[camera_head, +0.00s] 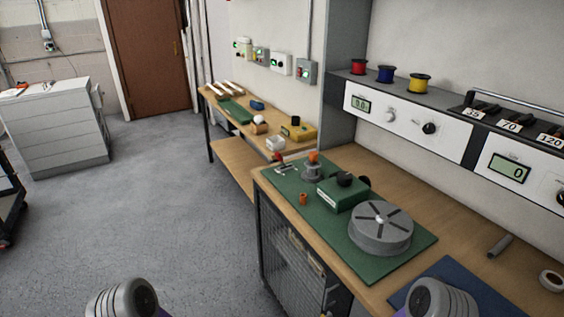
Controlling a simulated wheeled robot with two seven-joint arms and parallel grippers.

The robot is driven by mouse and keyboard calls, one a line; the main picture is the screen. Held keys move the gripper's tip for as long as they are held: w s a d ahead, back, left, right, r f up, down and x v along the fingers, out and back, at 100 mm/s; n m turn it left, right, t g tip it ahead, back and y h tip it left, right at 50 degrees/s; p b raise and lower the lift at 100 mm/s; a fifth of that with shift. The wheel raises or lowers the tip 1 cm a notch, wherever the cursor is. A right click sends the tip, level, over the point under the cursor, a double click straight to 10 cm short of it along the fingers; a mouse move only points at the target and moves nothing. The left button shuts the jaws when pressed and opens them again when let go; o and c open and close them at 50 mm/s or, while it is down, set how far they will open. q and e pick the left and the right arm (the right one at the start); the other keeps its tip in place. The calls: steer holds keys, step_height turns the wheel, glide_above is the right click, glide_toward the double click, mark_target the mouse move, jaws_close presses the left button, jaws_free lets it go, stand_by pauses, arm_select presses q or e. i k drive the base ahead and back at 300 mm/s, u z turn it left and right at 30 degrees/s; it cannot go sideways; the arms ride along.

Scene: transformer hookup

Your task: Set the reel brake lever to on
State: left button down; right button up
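A green mat (400,262) lies on the near bench. A grey slotted reel (382,236) lies flat at its near right. A green box (341,194) with a black knob stands beside the reel. Farther left are a grey post (312,172) with an orange top and a small red-tipped lever (278,157) by a pale label plate. I cannot tell for certain which part is the reel brake lever, and its setting is too small to read. Two grey rounded links of my arms show at the bottom edge. Neither gripper is in view.
A small orange-brown cylinder (303,198) stands on the mat. A blue mat (462,285), a grey tube (500,246) and a tape roll (552,280) lie at right. A shelf of instruments (405,118) overhangs the bench. The floor (170,205) at left is clear.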

mark_target(277, 155)
steer(key=u, duration=1.4)
steer(key=i, duration=1.7)
steer(key=z, duration=1.45)
